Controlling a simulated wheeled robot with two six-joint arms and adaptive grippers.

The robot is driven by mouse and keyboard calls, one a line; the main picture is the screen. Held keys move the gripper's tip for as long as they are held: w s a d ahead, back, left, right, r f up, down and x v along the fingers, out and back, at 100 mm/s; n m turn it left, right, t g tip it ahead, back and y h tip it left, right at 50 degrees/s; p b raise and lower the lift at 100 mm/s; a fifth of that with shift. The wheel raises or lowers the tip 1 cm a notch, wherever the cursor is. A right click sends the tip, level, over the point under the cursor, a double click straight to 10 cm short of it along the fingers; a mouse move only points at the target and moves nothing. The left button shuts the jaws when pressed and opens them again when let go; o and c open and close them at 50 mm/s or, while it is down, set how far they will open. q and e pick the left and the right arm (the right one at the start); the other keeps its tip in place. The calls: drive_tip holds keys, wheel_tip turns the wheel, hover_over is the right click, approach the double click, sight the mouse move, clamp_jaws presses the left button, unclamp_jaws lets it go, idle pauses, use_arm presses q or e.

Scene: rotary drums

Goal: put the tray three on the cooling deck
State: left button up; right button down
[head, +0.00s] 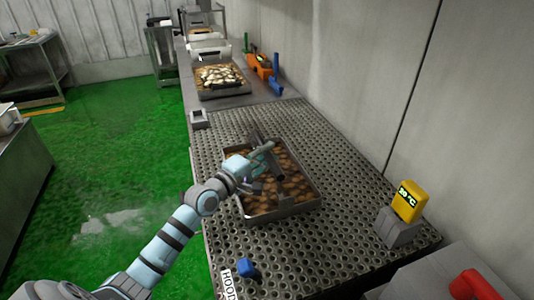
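A metal tray (292,209) filled with brown pieces stands on the perforated metal deck (345,205). I cannot read a number on it. My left gripper (262,160) is over the tray's middle and far part and hides some of its contents. A dark grey bar (284,155) lies across the tray beside the gripper. Whether the fingers are open or touch the tray or bar is unclear. A second tray (222,93) with whitish pieces on top stands farther back on a plain counter. My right gripper is not in view.
A yellow display (408,200) on a grey block stands at the deck's right edge. Orange and blue tools (262,68) lie by the wall. The deck between the trays is mostly clear.

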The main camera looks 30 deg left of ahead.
use_arm(q)
drive_tip(key=shift+o, duration=1.1)
drive_tip(key=shift+s+r, duration=0.1)
drive_tip(key=shift+r, duration=0.05)
drive_tip(key=shift+s, duration=0.1)
drive_tip(key=s+a+p, duration=0.2)
drive_tip(key=s+p, duration=0.4)
drive_tip(key=s, duration=0.5)
drive_tip(key=shift+s, duration=0.3)
